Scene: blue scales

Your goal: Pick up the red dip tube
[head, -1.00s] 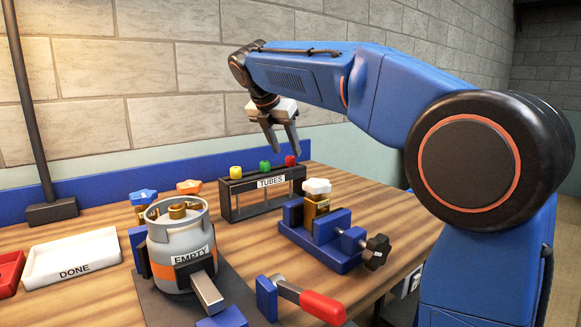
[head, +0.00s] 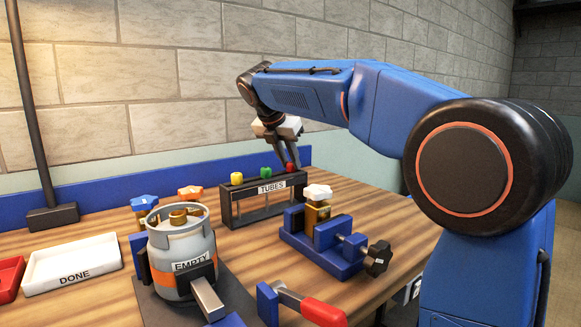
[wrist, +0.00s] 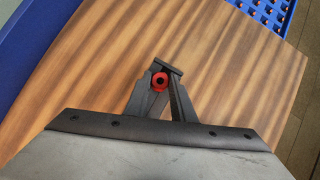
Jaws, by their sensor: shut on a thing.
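The red dip tube (wrist: 159,82) shows in the wrist view as a red ring with a dark centre, between the fingers. In the head view its red top (head: 290,168) is at the right end of the black rack labelled TUBES (head: 262,202). My gripper (head: 288,164) is shut on the tube's top at the rack, pointing down. In the wrist view my gripper's fingers (wrist: 160,88) close around the red ring. The tube's lower part is hidden. I cannot tell whether it is still seated in the rack.
Yellow (head: 237,178) and green (head: 266,172) tubes stand in the same rack. A blue vise (head: 325,245) holding a brass valve stands in front. A grey EMPTY cylinder (head: 181,255), a white DONE tray (head: 72,265) and a red-handled clamp (head: 318,310) are nearby. A blue perforated bin (wrist: 268,12) shows in the wrist view.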

